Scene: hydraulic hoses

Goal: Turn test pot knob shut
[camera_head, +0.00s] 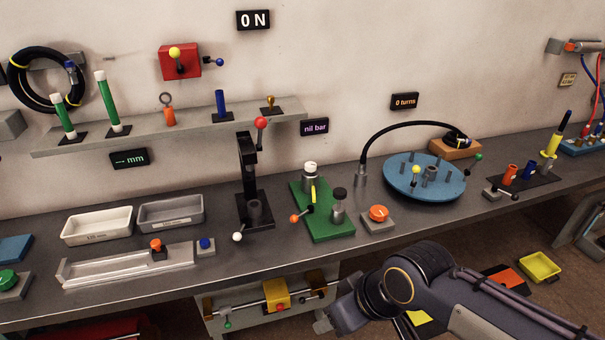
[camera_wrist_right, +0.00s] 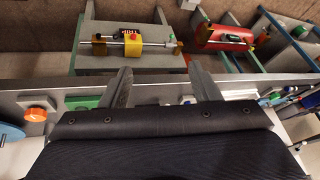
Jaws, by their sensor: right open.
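A green plate (camera_head: 329,222) stands on the bench below the "nil bar" display (camera_head: 314,127). It carries a white-capped post (camera_head: 310,171), a black-capped grey pot (camera_head: 339,205), a yellow piece (camera_head: 313,194) and a lever with an orange ball (camera_head: 295,218). I cannot tell for sure which of these is the test pot knob. My right gripper (camera_head: 330,312) is low in front of the bench edge, apart from the plate. In the right wrist view its two fingers (camera_wrist_right: 162,88) are spread with nothing between them. My left gripper is out of view.
An orange button (camera_head: 379,213) on a grey box stands right of the green plate. A black press (camera_head: 254,200) with a red ball stands left of it. A blue round table (camera_head: 452,190) is further right. A yellow block (camera_head: 276,293) on a rail is below the bench.

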